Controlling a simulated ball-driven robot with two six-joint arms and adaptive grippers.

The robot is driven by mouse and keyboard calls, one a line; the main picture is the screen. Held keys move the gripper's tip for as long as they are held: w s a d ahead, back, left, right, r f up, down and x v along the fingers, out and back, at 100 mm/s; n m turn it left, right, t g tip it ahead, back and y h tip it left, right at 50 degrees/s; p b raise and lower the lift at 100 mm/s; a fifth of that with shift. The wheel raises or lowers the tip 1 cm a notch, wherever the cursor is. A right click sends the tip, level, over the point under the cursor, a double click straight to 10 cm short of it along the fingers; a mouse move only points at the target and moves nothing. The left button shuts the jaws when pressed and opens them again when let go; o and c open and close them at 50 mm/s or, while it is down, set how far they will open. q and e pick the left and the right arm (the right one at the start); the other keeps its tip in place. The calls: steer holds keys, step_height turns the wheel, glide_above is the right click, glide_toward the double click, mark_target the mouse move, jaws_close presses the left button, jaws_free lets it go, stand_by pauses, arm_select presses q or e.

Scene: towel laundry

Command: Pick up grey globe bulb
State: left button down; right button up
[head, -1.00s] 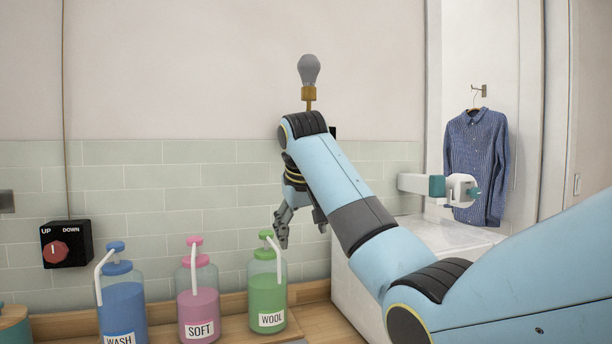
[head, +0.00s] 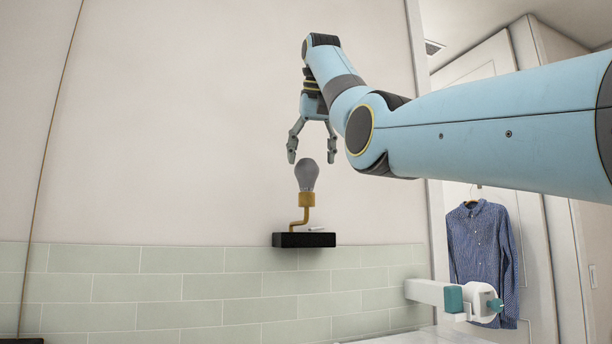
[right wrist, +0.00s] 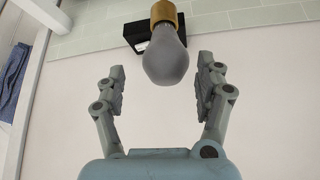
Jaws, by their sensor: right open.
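The grey globe bulb (head: 307,174) stands upright in a brass socket (head: 306,200) on a bent brass arm, above a small black wall block (head: 304,240). My right gripper (head: 312,158) is open and points down, with its fingers just above and to either side of the bulb's top. In the right wrist view the bulb (right wrist: 165,60) hangs between the two spread fingers of the gripper (right wrist: 161,85), near their tips and apart from both. The brass socket (right wrist: 166,14) and black block (right wrist: 140,32) show beyond it. My left gripper is not in view.
A blue shirt (head: 481,255) hangs at the right. A white bracket with a teal part (head: 454,298) juts out in front of it. The pale wall (head: 180,150) left of the bulb is clear, with green tiles (head: 170,288) below.

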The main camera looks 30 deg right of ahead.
mark_target(304, 186)
steer(key=p+x, duration=0.2)
steer(key=shift+w+d+f, duration=0.15)
steer(key=shift+w+f, duration=0.05)
steer(key=shift+w, duration=0.05)
steer(key=shift+w+f+p, duration=0.35)
steer(key=shift+f+p, duration=0.15)
steer(key=shift+p, duration=0.1)
steer(key=p+x, duration=0.1)
steer(key=x, duration=0.1)
steer(key=p+x, duration=0.1)
steer(key=shift+w+f, duration=0.25)
steer(key=shift+w, duration=0.1)
steer(key=shift+w+f, duration=0.2)
steer(key=shift+f, duration=0.1)
steer(key=shift+s, duration=0.1)
steer(key=c, duration=0.4)
jaws_close()
